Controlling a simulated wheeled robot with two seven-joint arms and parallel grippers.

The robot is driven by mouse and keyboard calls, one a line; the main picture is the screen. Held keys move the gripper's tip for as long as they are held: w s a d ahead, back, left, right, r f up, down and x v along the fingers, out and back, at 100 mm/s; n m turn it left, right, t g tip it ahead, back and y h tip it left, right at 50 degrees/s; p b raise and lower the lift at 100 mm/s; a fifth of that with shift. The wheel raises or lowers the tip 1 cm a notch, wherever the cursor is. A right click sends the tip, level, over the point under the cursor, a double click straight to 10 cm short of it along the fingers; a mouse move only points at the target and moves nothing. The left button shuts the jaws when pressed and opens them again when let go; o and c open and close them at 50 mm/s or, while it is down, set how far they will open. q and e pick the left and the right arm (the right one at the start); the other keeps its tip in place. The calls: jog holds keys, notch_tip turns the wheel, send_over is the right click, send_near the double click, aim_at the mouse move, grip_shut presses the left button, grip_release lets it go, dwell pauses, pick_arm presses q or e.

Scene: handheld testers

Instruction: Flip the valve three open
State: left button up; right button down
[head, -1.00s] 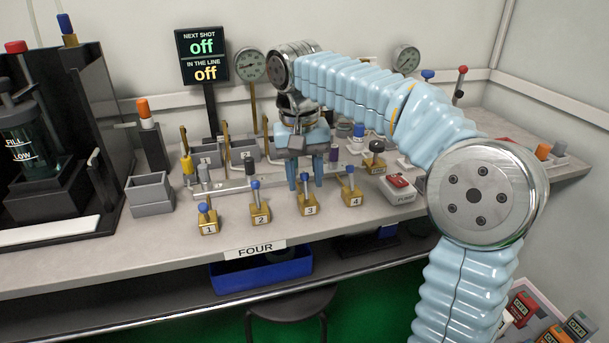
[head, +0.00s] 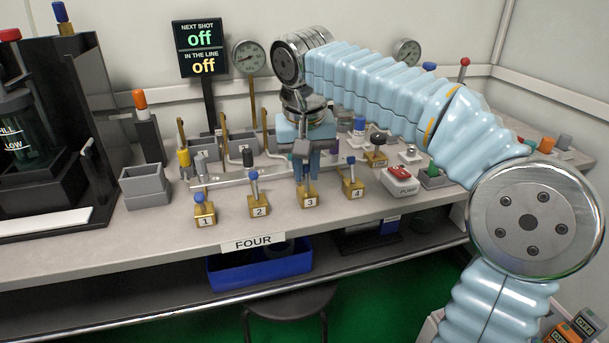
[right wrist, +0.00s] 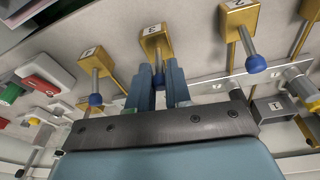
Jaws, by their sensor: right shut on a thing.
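Valve three (head: 308,198) is a brass block labelled 3 in the front row on the bench. It also shows in the right wrist view (right wrist: 155,40). My right gripper (head: 306,178) comes down onto it from above, its blue fingers shut on the lever. In the right wrist view the fingers (right wrist: 159,85) stand close together in line with valve three, and the lever is mostly hidden between them. My left gripper is not in view.
Valve two (head: 259,206) and valve four (head: 352,188), with blue-knobbed levers, stand close on either side; valve one (head: 204,214) is further left. A red-topped pump switch (head: 400,178) is to the right. The display (head: 201,48) reads off twice. Gauges and posts stand behind.

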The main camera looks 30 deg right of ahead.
aim_at(308, 183)
jog(key=t+b, duration=0.1)
jog(key=b, duration=0.1)
jog(key=s+f+t+b, duration=0.1)
jog(key=b, duration=0.1)
jog(key=shift+s+a+t+h+b, duration=0.15)
jog(key=shift+s+t+h+b, duration=0.1)
jog(key=shift+t+h+b, duration=0.05)
jog(key=t+b, duration=0.1)
jog(key=b, duration=0.1)
jog(key=s+t+b, duration=0.1)
jog(key=b, duration=0.2)
jog(key=t+h+b, duration=0.1)
jog(key=t+b, duration=0.1)
jog(key=b, duration=0.1)
jog(key=shift+s+a+f, duration=0.2)
jog(key=shift+s+a, duration=0.05)
jog(key=shift+s, duration=0.15)
jog(key=shift+s+r+t+h+b, duration=0.2)
jog(key=shift+t+h+b, duration=0.1)
jog(key=shift+t+b, duration=0.55)
jog(key=c, duration=1.1)
grip_release()
jog(key=shift+r, duration=0.1)
